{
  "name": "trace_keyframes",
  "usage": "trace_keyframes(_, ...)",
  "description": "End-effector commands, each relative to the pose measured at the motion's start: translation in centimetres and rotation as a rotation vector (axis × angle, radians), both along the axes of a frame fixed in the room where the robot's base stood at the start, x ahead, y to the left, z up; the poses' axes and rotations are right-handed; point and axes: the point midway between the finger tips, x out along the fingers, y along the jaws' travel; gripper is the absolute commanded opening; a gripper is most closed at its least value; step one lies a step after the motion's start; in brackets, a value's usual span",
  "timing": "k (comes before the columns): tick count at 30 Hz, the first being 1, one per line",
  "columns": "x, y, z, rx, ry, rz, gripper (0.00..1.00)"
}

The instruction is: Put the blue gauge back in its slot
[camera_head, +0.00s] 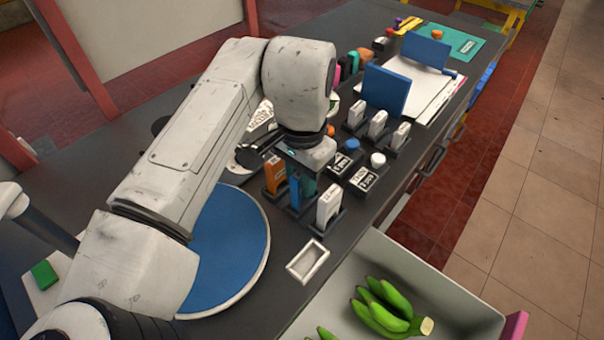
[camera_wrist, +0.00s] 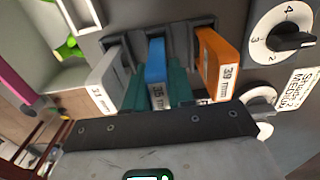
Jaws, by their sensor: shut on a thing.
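The blue gauge (camera_wrist: 156,62), labelled 35 mm, stands between the teal fingers of my gripper (camera_wrist: 159,84), which is shut on it. Its far end is at the middle slot of the dark holder (camera_wrist: 188,40); whether it is fully seated cannot be told. In the head view the blue gauge (camera_head: 295,194) shows as a narrow strip below my gripper (camera_head: 303,188), partly hidden. The orange gauge (camera_wrist: 218,62), labelled 39 mm, and the white gauge (camera_wrist: 105,82), labelled 31 mm, stand in the slots on either side.
A small empty white tray (camera_head: 307,262) lies in front of the holder. Black blocks with round knobs (camera_head: 377,160) and several white gauges (camera_head: 377,124) stand behind. A round blue disc (camera_head: 232,240) lies left.

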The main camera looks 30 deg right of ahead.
Motion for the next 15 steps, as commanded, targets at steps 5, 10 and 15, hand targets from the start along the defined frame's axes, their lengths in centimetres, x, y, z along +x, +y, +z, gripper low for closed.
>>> trace_keyframes(5,0.00,0.03,-0.54,0.000,0.000,0.001,0.00)
trace_keyframes(10,0.00,0.05,-1.01,0.000,0.000,0.001,0.00)
trace_keyframes(15,0.01,0.06,-0.89,0.001,-0.001,0.000,0.40)
